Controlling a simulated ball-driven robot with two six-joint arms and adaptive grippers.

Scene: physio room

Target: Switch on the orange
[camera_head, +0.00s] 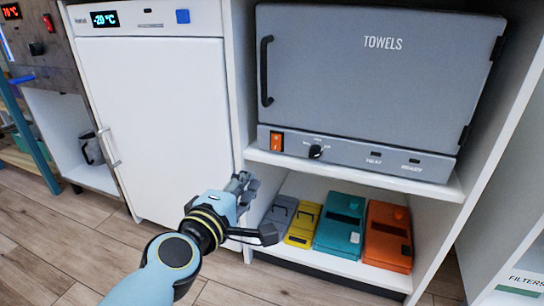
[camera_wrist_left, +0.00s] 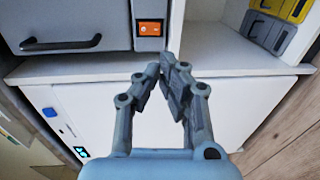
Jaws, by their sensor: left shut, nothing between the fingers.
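The orange rocker switch (camera_head: 276,141) sits at the left end of the control strip on the grey towel cabinet (camera_head: 375,75). It also shows near the top of the left wrist view (camera_wrist_left: 150,28). My left gripper (camera_head: 245,183) is below and left of the switch, in front of the shelf unit's left edge. Its fingers (camera_wrist_left: 163,68) are shut with nothing between them, apart from the switch. An orange case (camera_head: 387,238) stands on the lower shelf at the right of a row. My right gripper is not in view.
A black knob (camera_head: 315,152) is right of the switch. Teal (camera_head: 340,225), yellow (camera_head: 302,225) and grey (camera_head: 279,215) cases share the lower shelf. A white freezer (camera_head: 155,120) stands left. The shelf edge (camera_head: 350,177) juts out below the cabinet.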

